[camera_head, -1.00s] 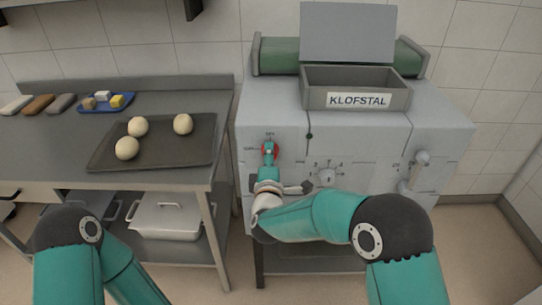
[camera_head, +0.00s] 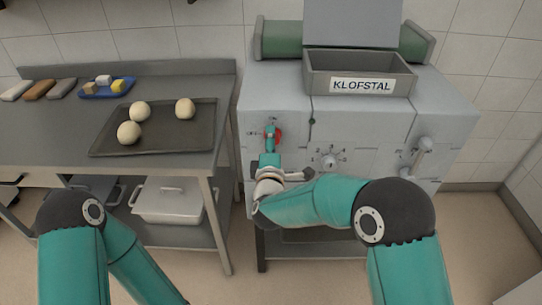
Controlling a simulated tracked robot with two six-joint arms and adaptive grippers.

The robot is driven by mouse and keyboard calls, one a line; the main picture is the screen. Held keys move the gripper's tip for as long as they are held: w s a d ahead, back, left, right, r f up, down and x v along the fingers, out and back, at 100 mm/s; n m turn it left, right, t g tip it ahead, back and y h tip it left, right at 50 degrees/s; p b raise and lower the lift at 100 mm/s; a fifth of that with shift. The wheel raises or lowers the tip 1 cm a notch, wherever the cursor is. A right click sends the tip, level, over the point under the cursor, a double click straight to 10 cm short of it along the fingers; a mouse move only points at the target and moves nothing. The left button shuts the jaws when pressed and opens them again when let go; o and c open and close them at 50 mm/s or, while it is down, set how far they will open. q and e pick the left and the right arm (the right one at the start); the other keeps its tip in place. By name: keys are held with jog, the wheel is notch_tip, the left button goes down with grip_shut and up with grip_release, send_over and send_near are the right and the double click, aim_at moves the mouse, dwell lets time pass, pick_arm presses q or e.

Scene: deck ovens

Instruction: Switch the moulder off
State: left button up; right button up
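The moulder (camera_head: 358,132) is the light grey machine on the right, with a KLOFSTAL label. A red rotary switch (camera_head: 279,134) sits on the left of its front face, partly covered. My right gripper (camera_head: 270,136) is at this switch, with its teal finger part over the red knob. It overlaps the knob in the view; whether its fingers are shut on it I cannot tell. My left gripper is out of view; only my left arm shows at the lower left.
A numbered dial (camera_head: 330,161) and a lever (camera_head: 420,150) are on the moulder's front. To the left, a steel table (camera_head: 60,140) holds a dark tray (camera_head: 180,142) with 3 dough balls, a blue tray (camera_head: 97,95) and several brushes or scrapers. A lidded container (camera_head: 165,205) stands below.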

jog(key=s, duration=1.1)
jog(key=shift+s, duration=0.3)
jog(key=shift+f, duration=0.1)
jog(key=w+d+f+m+g+h, duration=0.25)
jog(key=d+f, duration=0.55)
jog(key=d, duration=0.4)
jog(key=s+d+f+m+g, duration=0.1)
jog(key=s+d+f+g, duration=0.2)
jog(key=f, duration=0.5)
jog(key=s+d+f+m+g, duration=0.2)
jog(key=s+d+f, duration=0.25)
jog(key=f, duration=0.25)
jog(key=s+a+f+m+g+y, duration=0.3)
jog(key=s+f+m+g, duration=0.2)
jog(key=s, duration=0.5)
jog(key=s+a+f+m+g+y, duration=0.3)
jog(key=s+f+m+g, duration=0.2)
jog(key=s+m, duration=0.5)
jog(key=shift+s+a+f, duration=0.15)
jog(key=shift+s, duration=0.55)
